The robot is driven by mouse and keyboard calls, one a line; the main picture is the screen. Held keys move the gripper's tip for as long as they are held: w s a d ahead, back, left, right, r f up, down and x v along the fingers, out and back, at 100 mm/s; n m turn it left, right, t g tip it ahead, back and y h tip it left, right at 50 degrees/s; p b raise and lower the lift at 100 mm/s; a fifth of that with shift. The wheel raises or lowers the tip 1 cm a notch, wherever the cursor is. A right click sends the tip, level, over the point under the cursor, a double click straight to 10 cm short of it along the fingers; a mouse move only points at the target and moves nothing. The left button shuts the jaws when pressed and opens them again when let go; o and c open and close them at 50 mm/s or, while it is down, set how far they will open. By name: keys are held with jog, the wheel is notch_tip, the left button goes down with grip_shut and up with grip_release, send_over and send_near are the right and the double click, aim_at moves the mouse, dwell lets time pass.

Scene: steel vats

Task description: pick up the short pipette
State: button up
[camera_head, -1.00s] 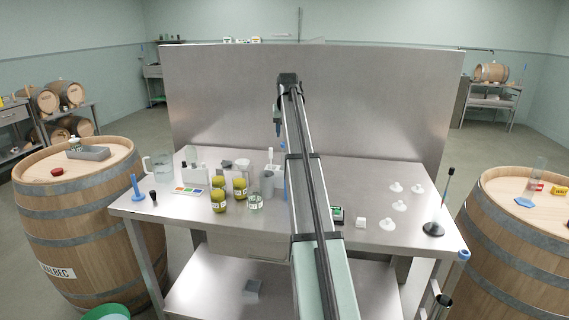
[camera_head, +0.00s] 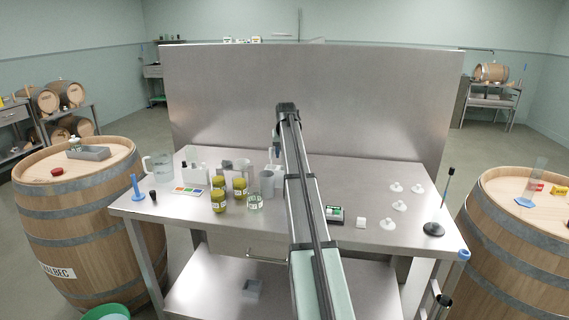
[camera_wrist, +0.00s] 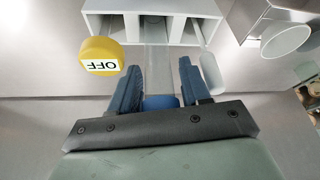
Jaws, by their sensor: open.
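My gripper (camera_wrist: 157,90) is open, with its two blue fingers spread in the wrist view. Between them shows a clear, upright-looking tube (camera_wrist: 157,45) with a blue part (camera_wrist: 161,102) at its lower end; I cannot tell whether this is the short pipette. No finger visibly closes on it. In the head view my arm comes down over the back middle of the steel table (camera_head: 390,235), and it hides part of what is under the gripper. A thin white upright item (camera_head: 271,156) stands just left of the arm, by a grey cup (camera_head: 267,186).
A steel panel (camera_head: 370,110) stands behind.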

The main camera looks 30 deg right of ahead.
jog(key=shift+f, duration=0.2)
jog(key=c, duration=0.7)
jog(key=shift+w+r, duration=0.1)
jog(key=shift+r, duration=0.05)
